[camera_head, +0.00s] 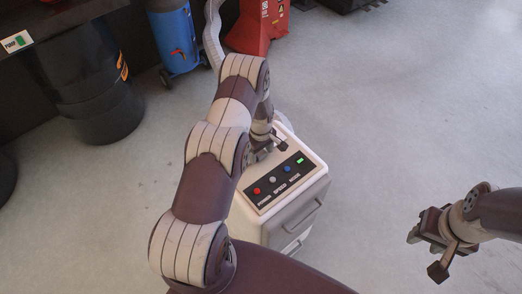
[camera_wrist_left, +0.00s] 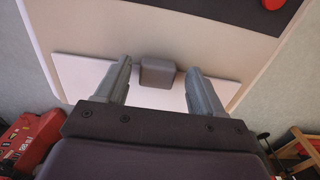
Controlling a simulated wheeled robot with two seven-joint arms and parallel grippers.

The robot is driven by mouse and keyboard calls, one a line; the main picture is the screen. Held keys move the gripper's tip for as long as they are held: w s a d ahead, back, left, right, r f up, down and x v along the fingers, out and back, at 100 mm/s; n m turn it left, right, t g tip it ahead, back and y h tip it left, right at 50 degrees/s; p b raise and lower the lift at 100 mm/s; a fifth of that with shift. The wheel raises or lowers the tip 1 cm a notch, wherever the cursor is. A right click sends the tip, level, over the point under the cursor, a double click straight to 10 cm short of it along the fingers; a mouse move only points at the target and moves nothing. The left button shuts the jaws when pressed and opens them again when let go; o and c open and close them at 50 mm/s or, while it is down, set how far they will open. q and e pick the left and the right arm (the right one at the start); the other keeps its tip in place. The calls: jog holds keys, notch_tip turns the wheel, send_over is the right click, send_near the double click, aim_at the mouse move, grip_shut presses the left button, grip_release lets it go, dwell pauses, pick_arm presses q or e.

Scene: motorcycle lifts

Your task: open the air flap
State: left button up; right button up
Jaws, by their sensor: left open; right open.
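A white machine (camera_head: 309,202) with a dark control panel (camera_head: 285,180) stands on the floor. In the left wrist view its pale flap (camera_wrist_left: 80,75) bears a small dark square knob (camera_wrist_left: 157,73). My left gripper (camera_wrist_left: 158,70) is open, with one finger on each side of the knob and a gap on both sides. In the head view my left gripper (camera_head: 266,152) is over the back of the machine's top, and my arm hides much of the flap. My right gripper (camera_head: 428,252) is open and empty over the floor at the right.
A black barrel (camera_head: 95,95) and a dark bench stand at the left. A blue cylinder (camera_head: 172,38) and a red machine (camera_head: 258,25) stand behind the white machine. The floor (camera_head: 410,110) at the right is clear.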

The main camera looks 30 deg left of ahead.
pick_arm(q)
jog(key=shift+w+f, duration=0.15)
grip_shut()
pick_arm(e)
jog(key=shift+w, duration=0.15)
